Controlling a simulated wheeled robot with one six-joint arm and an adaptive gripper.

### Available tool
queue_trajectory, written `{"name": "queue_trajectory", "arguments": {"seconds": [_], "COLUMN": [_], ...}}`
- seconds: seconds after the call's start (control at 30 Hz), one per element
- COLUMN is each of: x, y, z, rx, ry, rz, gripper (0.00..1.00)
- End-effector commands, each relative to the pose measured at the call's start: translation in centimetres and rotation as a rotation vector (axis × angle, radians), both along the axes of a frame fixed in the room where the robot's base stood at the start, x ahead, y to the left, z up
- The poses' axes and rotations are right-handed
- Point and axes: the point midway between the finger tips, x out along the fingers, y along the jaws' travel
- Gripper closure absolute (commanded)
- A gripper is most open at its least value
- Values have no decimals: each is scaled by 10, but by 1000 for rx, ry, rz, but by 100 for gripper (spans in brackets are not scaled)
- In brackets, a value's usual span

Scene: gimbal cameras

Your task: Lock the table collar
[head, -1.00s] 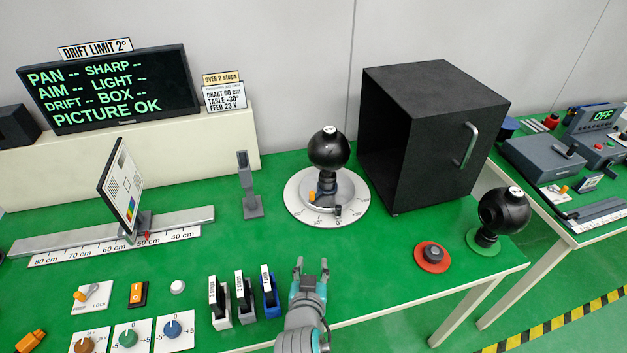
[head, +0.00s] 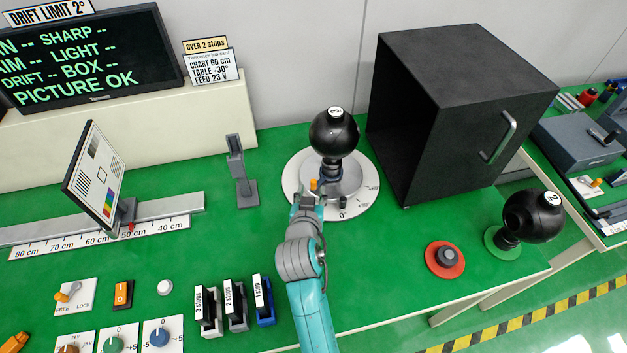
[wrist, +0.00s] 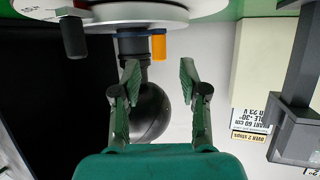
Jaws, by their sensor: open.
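The round white dial table (head: 290,190) with degree marks stands mid-bench, with a black ball-shaped camera (head: 334,135) on a post at its centre. An orange lever (head: 314,185) sits low by the post. In the wrist view, where the scene appears upside down, the orange lever (wrist: 158,47) is beside a dark blue ring (wrist: 131,32) around the post. A dark knob (wrist: 74,38) sticks out at the dial's edge. My gripper (wrist: 160,70) is open and empty, with the lever just beyond and roughly between its fingertips. In the head view my gripper (head: 308,198) partly covers the dial's front.
A black box (head: 465,115) with a handle stands right of the dial. A grey post (head: 240,175) stands to the left, near the chart (head: 95,175) on its rail. A red-based knob (head: 445,259) and second camera (head: 532,215) are at the right. The screen (head: 80,60) reads PICTURE OK.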

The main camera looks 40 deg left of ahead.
Motion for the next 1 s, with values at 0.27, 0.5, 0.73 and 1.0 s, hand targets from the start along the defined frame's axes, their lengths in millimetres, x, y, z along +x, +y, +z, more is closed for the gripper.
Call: {"name": "queue_trajectory", "arguments": {"seconds": [0.27,0.5,0.73,1.0], "x": [35,45,46,46], "y": [20,27,27,27], "z": [-17,-22,-22,-22], "rx": [-2,-1,0,0], "ry": [0,0,0,0], "rz": [-1,0,0,0], "gripper": [57,57,57,100]}}
